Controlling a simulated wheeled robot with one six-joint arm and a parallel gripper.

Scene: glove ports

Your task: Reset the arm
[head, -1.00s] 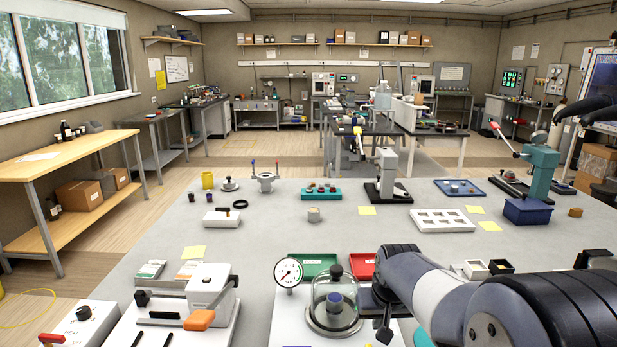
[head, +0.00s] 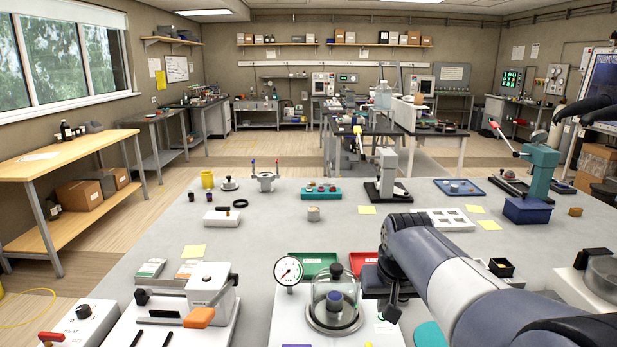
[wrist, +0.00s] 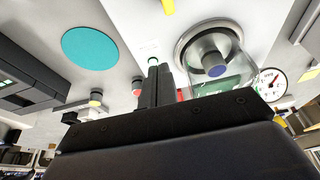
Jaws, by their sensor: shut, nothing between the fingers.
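My arm (head: 440,262) reaches in from the lower right of the head view, over the near right part of the bench. Its wrist bends down, and my gripper (head: 391,312) hangs just right of a glass bell jar (head: 338,295). In the wrist view my gripper (wrist: 157,72) shows its dark fingers together, with nothing between them. The bell jar (wrist: 213,58) is right of the fingers there, and a teal disc (wrist: 90,47) is to the left. My arm hides part of the bench behind it.
A dial gauge (head: 288,270) stands by the jar. Green (head: 316,264) and red (head: 364,262) trays lie behind it. A white tray with square openings (head: 457,224) is partly behind my arm. A sealer-like device (head: 207,290) stands left. The bench's left middle is mostly clear.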

